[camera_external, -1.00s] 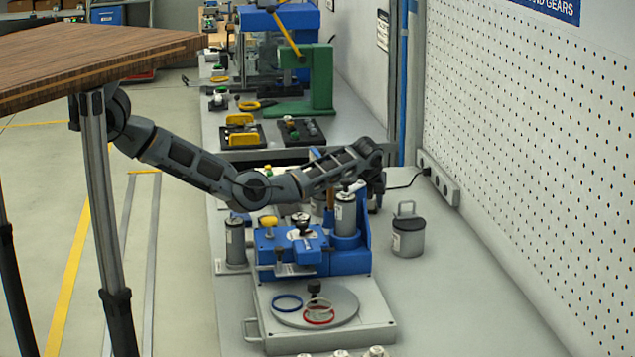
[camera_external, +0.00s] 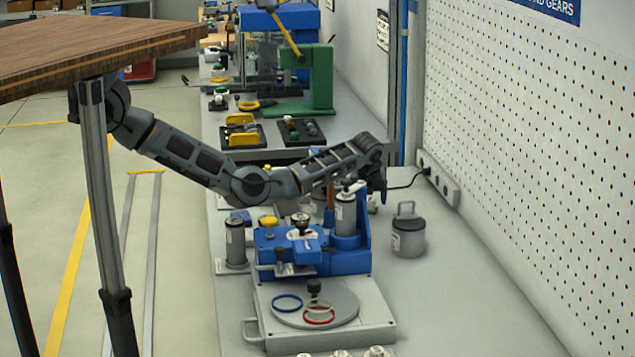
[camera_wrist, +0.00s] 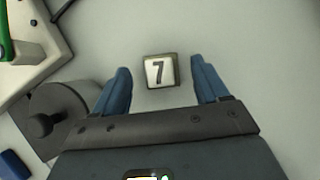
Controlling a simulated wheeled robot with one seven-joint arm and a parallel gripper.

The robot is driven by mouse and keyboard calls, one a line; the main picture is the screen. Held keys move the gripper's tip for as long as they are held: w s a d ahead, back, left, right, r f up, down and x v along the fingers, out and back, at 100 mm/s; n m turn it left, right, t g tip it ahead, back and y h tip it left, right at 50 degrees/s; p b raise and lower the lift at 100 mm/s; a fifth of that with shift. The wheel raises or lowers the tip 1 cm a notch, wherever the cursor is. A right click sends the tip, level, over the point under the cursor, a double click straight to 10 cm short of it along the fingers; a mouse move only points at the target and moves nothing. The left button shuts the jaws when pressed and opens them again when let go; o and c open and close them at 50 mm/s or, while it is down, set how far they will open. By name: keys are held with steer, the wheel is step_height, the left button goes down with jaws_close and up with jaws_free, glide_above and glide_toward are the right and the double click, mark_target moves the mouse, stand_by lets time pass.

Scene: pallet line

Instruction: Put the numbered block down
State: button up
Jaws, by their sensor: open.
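The numbered block (camera_wrist: 160,71) is a small pale cube with a dark 7 on its top face. In the wrist view it rests on the grey bench top, between and slightly beyond my fingertips. My gripper (camera_wrist: 162,84) is open, with one blue finger on each side of the block and a clear gap on both sides. In the external view my gripper (camera_external: 374,186) hangs at the end of the arm, behind the blue machine, and the block cannot be made out there.
A grey round lidded pot (camera_wrist: 50,122) stands close to the left finger in the wrist view. The blue machine (camera_external: 340,262) with upright cylinders is in front of my gripper in the external view. A lidded can (camera_external: 408,236) stands to the right. Bench right of the block is clear.

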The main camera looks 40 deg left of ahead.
steer(key=p+v, duration=0.7)
steer(key=v, duration=0.3)
stand_by(0.5)
